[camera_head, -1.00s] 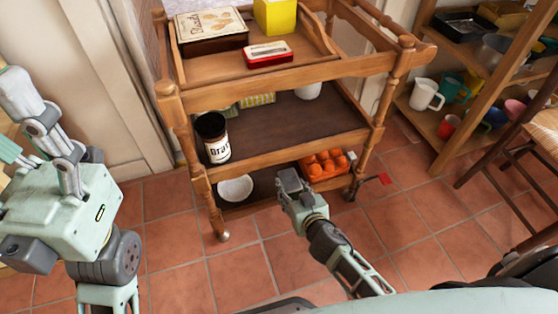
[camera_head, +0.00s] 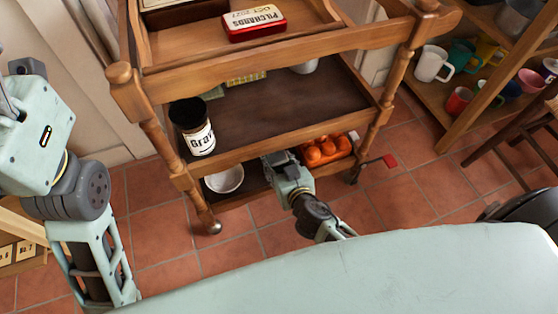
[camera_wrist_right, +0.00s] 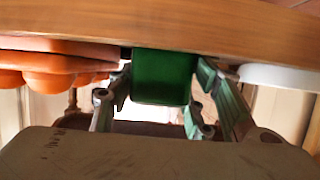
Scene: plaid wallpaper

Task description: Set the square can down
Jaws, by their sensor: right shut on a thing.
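A green square can (camera_wrist_right: 165,78) is between the fingers of my right gripper (camera_head: 275,160) in the right wrist view. The gripper is shut on it. In the head view this gripper reaches into the lowest shelf of the wooden cart, between a white bowl (camera_head: 224,178) and an orange tray of round orange things (camera_head: 325,150). The middle shelf's front edge (camera_head: 250,148) hides the fingertips and the can there. I cannot tell whether the can touches the lowest shelf. My left arm shows at the left, but its gripper is not in view.
A dark-lidded jar (camera_head: 196,128) stands on the middle shelf, whose centre is bare. A red tin (camera_head: 253,22) lies on the top shelf. A rack with mugs (camera_head: 433,64) stands at the right. A red-ended lever (camera_head: 389,161) sticks out by the cart's right leg.

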